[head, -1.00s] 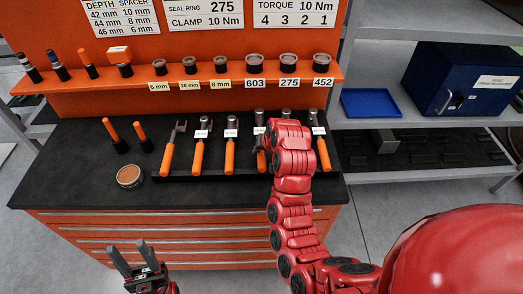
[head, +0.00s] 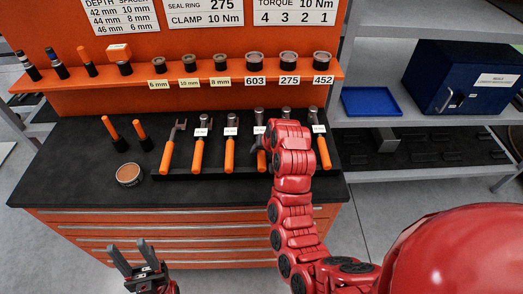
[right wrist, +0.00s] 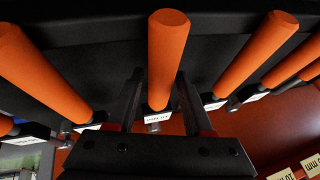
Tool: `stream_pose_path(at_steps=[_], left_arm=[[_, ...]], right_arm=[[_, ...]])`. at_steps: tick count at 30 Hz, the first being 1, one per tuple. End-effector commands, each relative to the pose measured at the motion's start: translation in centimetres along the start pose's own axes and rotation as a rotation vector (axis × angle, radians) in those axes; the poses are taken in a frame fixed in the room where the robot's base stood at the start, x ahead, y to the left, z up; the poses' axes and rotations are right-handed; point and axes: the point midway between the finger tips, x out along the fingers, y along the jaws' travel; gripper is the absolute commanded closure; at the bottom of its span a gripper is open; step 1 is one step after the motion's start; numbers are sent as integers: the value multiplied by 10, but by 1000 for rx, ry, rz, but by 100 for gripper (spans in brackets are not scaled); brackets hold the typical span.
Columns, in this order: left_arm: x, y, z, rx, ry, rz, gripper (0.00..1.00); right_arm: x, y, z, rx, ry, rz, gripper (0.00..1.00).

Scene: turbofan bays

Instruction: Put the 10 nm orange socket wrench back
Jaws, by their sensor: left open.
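A row of orange-handled wrenches lies in a black rack (head: 215,174) on the bench. My right gripper (head: 258,148) is at the fourth wrench (head: 261,160) from the left, whose lower end is partly hidden by my arm. In the right wrist view, its two dark fingers (right wrist: 158,92) stand apart on either side of this orange handle (right wrist: 166,50), with a small gap on the left. The wrench lies in its rack place. Its tag is too small to read, so I cannot tell its size. My left gripper (head: 137,262) is open and empty, in front of the bench drawers.
Neighbouring handles (right wrist: 258,48) stand close on both sides. A shelf (head: 205,78) with sockets and labelled rings runs behind the rack. A round tin (head: 129,175) and two orange-handled tools (head: 137,134) stand left. A blue tray (head: 370,102) and blue cabinet (head: 465,82) are at right.

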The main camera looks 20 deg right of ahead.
Motion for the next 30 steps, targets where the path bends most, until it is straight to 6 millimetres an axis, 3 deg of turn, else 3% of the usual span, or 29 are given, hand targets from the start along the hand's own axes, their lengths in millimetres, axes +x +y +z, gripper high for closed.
stream_pose_path(at_steps=[3,12,18,30], left_arm=[[0,0,0,0,0,0,50],[0,0,0,0,0,0,50],[3,0,-1,0,0,0,50],[93,-5,-16,0,0,0,50]], right_arm=[[0,0,0,0,1,0,31],[-2,0,0,0,1,0,31],[-29,-1,-2,0,8,-2,31],[-112,-4,-5,2,0,-3,31]])
